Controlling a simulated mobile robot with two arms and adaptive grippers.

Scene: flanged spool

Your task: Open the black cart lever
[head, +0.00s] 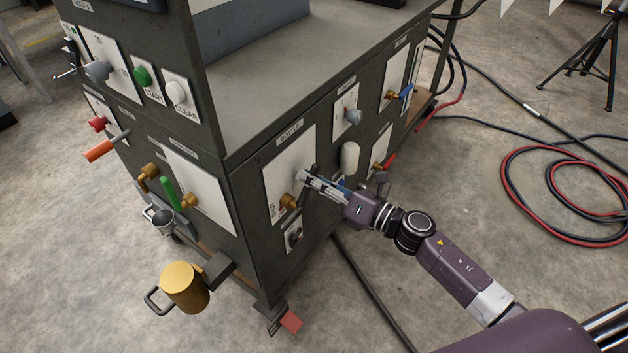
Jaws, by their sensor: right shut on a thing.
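The black cart lever (305,189) is on a brass valve fitting (288,201), on the white panel under the "BOTTLE" label. It is a short dark handle that rises up and to the right from the fitting. My right gripper (304,177) reaches in from the right and is shut on the lever. Its fingers hide part of the lever. My left gripper is not in view.
The dark cart (240,190) carries a green lever (168,193), an orange handle (106,145), a white knob (349,157), and blue (406,91) and red (386,162) levers. A brass mug (184,287) stands out low at the front. Hoses (575,195) lie on the floor at right.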

